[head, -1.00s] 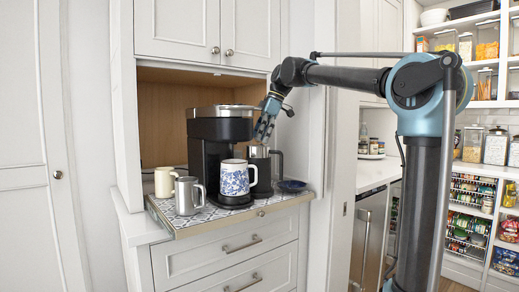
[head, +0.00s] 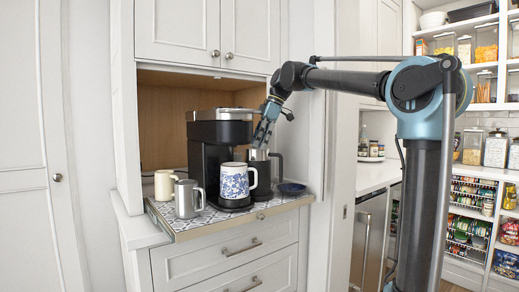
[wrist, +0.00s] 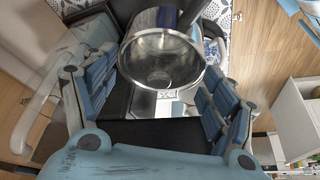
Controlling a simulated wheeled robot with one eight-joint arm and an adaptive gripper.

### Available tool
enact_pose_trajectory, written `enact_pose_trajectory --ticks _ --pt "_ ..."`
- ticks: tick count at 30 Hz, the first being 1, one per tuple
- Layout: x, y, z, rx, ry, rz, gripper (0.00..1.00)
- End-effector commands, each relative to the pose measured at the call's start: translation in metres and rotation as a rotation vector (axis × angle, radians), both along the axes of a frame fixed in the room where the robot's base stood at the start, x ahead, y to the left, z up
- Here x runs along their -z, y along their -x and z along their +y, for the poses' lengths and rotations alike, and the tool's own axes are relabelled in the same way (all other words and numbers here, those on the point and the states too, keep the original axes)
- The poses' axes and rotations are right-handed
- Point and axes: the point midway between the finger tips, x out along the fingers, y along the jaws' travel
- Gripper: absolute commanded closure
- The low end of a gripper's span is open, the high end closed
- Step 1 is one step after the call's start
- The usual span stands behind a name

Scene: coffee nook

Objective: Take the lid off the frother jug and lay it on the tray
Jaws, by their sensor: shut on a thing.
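The frother jug (head: 259,170), dark with a black handle, stands upright on the tray (head: 180,234), right of the patterned mug. My gripper (head: 262,141) comes down from the upper right, with its blue fingers at the jug's top. In the wrist view a round steel rim (wrist: 160,62) lies between the fingers of my gripper (wrist: 158,95), which are shut at the lid's width. The lid itself is hard to make out; fingers hide the jug's top in the head view. I cannot tell any gap between lid and jug.
A black coffee machine (head: 207,150) stands left of the jug. A blue-patterned mug (head: 234,180), a steel cup (head: 186,199) and a cream mug (head: 164,185) stand on the tray. The tray's front left strip is bare.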

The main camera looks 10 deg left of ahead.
Motion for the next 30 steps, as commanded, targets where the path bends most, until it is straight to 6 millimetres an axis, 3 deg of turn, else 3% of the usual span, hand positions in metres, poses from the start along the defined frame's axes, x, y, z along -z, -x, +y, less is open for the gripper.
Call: enact_pose_trajectory --ticks 8,21,30 --pt "-0.023 -0.001 0.001 0.0 0.0 -0.001 0.3" --pt "-0.12 -0.001 0.001 0.0 0.0 -0.001 0.3" --pt "-0.164 -0.001 0.0 0.001 0.0 -0.001 0.3"
